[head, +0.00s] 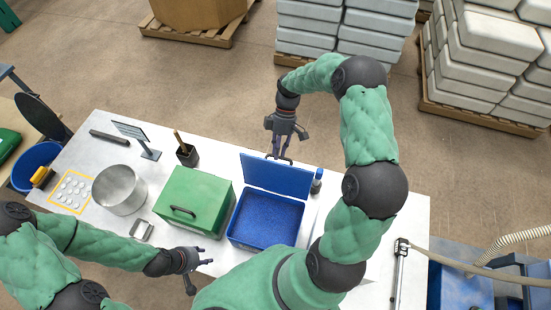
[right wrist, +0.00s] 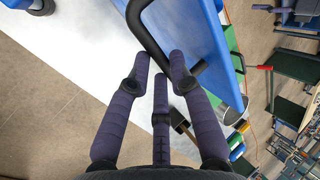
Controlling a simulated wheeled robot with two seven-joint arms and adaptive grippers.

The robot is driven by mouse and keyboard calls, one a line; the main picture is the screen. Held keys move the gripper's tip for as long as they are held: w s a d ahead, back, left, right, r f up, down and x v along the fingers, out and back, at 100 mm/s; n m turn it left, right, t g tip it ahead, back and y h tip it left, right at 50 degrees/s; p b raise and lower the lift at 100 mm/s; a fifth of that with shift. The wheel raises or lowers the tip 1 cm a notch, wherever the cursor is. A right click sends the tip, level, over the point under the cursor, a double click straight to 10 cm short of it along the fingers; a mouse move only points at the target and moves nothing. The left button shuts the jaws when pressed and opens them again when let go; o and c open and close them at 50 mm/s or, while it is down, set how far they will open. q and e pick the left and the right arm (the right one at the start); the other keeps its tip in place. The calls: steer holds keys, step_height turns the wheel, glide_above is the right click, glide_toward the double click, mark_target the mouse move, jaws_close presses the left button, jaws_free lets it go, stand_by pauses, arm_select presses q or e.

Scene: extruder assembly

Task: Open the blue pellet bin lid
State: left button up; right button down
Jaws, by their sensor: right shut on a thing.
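The blue pellet bin (head: 262,246) stands on the white table, with blue pellets showing inside. Its blue lid (head: 275,174) stands raised at the bin's far side; it also shows in the right wrist view (right wrist: 196,40). My right gripper (head: 281,158) is at the lid's upper edge, on its far side. In the right wrist view its fingers (right wrist: 165,75) are closed around the black lid handle (right wrist: 148,30). My left gripper (head: 198,265) is open and empty above the table's near edge, left of the bin and apart from it.
A green box (head: 190,200) with a black handle stands just left of the bin. A small blue-capped bottle (head: 317,180) stands right of the lid. The table right of the bin is mostly clear.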

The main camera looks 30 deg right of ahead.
steer(key=shift+w+d+f+b, duration=0.4)
steer(key=shift+w+d, duration=0.1)
steer(key=shift+d, duration=0.1)
steer(key=shift+w+d+f+b, duration=0.4)
steer(key=shift+w+d, duration=0.1)
steer(key=shift+d, duration=0.1)
steer(key=c, duration=1.1)
jaws_free()
steer(key=shift+r, duration=0.1)
steer(key=v, duration=1.2)
steer(key=shift+s+a, duration=0.1)
